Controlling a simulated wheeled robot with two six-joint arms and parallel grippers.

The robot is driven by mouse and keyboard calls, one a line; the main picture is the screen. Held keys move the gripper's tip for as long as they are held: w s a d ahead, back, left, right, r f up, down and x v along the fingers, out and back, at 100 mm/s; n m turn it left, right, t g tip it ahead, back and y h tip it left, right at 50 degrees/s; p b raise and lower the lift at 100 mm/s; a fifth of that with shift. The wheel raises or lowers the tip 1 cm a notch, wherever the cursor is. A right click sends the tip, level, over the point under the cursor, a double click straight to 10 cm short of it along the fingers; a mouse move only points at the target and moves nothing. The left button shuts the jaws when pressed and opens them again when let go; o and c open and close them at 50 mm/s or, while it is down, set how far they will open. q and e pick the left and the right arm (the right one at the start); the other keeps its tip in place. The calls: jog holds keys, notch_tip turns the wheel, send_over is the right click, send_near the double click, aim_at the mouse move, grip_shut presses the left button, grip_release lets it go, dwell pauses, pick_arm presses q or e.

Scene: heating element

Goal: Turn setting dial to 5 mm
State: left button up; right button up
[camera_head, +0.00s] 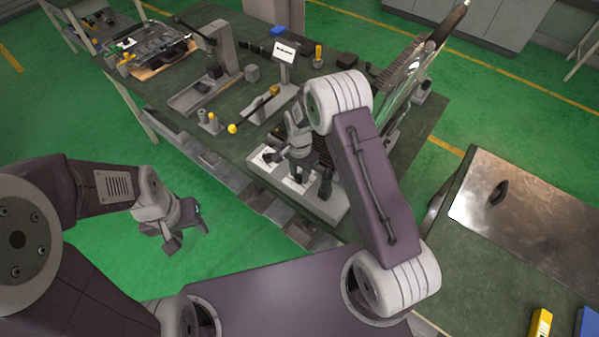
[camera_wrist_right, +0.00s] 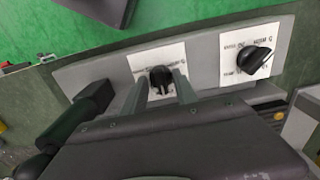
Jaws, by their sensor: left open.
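A panel with white dial plates lies on the front edge of the green workbench. In the right wrist view, one black setting dial (camera_wrist_right: 160,78) sits on its printed plate, between the two grey fingers of my right gripper (camera_wrist_right: 161,84). Whether the fingers touch the dial cannot be told. A second black dial (camera_wrist_right: 255,60) with a printed plate is to its right, clear of the fingers. Its numbers are too small to read. In the head view my right gripper (camera_head: 308,187) is over the panel and hides part of it. My left gripper (camera_head: 185,236) is open and empty, away from the bench.
The bench (camera_head: 215,120) carries a grey stand, a small sign (camera_head: 284,51) and a yellow-knobbed lever (camera_head: 232,128). A tall finned metal part (camera_head: 400,75) stands beyond my right arm. A metal-topped table (camera_head: 535,215) is at the right. Green floor is free around my left gripper.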

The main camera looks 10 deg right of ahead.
jog(key=shift+w, duration=0.15)
grip_shut()
jog(key=shift+n, duration=0.4)
jog(key=n, duration=0.4)
jog(key=shift+n, duration=0.4)
jog(key=n, duration=1.1)
jog(key=shift+n, duration=0.4)
jog(key=n, duration=0.6)
jog(key=shift+n, duration=0.4)
jog(key=shift+w, duration=0.1)
